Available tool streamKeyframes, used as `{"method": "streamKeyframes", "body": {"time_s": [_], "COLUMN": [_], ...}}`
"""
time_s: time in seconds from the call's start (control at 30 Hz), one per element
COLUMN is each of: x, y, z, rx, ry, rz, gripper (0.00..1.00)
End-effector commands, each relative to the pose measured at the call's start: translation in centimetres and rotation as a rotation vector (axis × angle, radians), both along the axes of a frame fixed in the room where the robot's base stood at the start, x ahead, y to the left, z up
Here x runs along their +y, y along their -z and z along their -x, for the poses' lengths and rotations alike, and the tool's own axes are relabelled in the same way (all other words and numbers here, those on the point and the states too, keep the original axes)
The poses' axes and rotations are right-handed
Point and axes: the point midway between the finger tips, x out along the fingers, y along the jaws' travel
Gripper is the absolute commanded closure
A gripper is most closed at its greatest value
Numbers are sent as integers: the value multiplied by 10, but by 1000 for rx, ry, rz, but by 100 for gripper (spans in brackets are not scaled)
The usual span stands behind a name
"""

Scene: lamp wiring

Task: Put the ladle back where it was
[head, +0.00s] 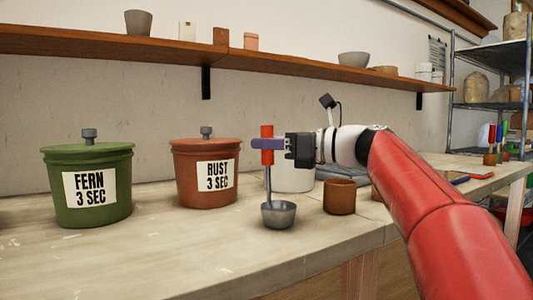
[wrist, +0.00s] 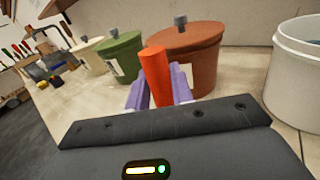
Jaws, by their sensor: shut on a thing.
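The ladle has a red-orange handle (head: 267,157), a thin grey stem and a grey bowl (head: 278,216). My gripper (head: 267,144) is shut on the handle, which also shows between the purple fingers in the wrist view (wrist: 156,75). The ladle hangs upright, bowl down, in front of the white bucket (head: 292,178) and left of a small brown cup (head: 340,197). I cannot tell whether the bowl touches the table. The lidded rust bucket (head: 206,177), labelled "RUST 3 SEC", stands to the left. The lidded green bucket (head: 88,187), labelled "FERN 3 SEC", stands further left.
The pale worktable (head: 190,250) is clear in front of the buckets. A wooden shelf (head: 290,64) with small pots runs along the wall above. A cream lidded bucket (wrist: 88,57) stands beyond the green one in the wrist view. A metal rack (head: 490,100) stands at the right.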

Motion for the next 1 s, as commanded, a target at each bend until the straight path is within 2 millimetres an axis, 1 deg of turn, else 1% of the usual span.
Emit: {"method": "streamKeyframes", "body": {"time_s": [0.1, 0.27, 0.3, 0.43, 0.67, 0.8, 0.87, 1.0], "x": [0, 0, 0, 0, 0, -1, -9, -33], "y": [-3, 1, 1, 1, 1, -3, -2, -2], "z": [0, 0, 0, 0, 0, 0, 3, 13], "rx": [-1, -1, -2, -1, -1, 0, -1, -1], "ry": [0, 0, 0, 0, 0, 1, 4, 6], "rz": [-1, -1, 0, -1, 0, 0, 0, 0], "gripper": [100, 100, 73, 56, 55, 55, 55, 55]}}
